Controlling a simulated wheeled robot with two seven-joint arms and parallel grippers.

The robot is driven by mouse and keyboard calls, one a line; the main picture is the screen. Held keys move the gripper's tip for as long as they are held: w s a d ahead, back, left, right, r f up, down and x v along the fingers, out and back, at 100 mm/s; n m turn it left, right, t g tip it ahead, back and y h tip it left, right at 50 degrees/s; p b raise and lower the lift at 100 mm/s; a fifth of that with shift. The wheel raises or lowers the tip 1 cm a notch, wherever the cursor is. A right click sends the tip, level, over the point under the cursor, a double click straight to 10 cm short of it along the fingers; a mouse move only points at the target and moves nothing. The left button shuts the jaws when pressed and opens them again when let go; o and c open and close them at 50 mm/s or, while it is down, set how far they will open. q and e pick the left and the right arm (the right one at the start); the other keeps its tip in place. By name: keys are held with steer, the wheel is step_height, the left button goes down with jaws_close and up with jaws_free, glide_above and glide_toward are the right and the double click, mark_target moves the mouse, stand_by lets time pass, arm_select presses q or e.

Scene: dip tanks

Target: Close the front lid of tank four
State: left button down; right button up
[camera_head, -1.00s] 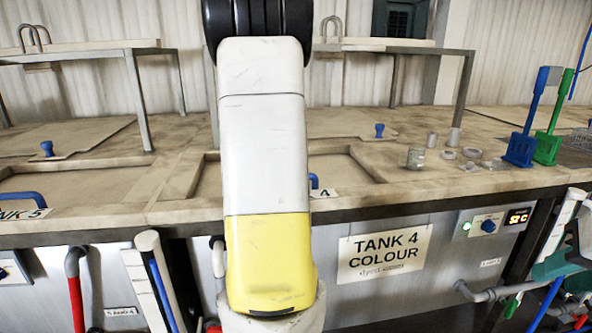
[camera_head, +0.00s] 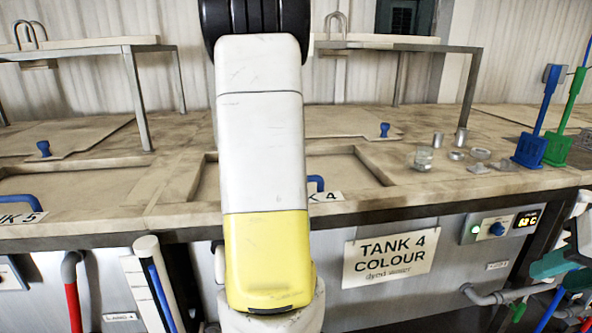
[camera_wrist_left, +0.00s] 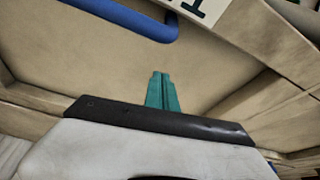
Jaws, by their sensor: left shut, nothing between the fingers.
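Tank four has a sign reading TANK 4 COLOUR (camera_head: 390,257) on its front. Above it, a tan front panel (camera_head: 345,170) lies in a framed recess. I cannot tell how far its lid is shut. A blue handle (camera_head: 316,183) stands at the near edge beside a label (camera_head: 327,196) ending in 4. My left arm covers the recess's left part and hides my left gripper in the head view. In the left wrist view my left gripper (camera_wrist_left: 161,92) is shut and empty over a tan surface, below a blue handle (camera_wrist_left: 130,15). My right gripper (camera_head: 562,268), at lower right, looks open.
A rear lid with a blue knob (camera_head: 384,130) lies behind the recess. Glass jars (camera_head: 424,158) and small metal pieces stand on the right. Blue (camera_head: 530,148) and green (camera_head: 557,149) paddles stand beyond.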

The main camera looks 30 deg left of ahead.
arm_select(q)
steer(key=v, duration=0.9)
steer(key=shift+s+r, duration=0.15)
steer(key=shift+r, duration=0.1)
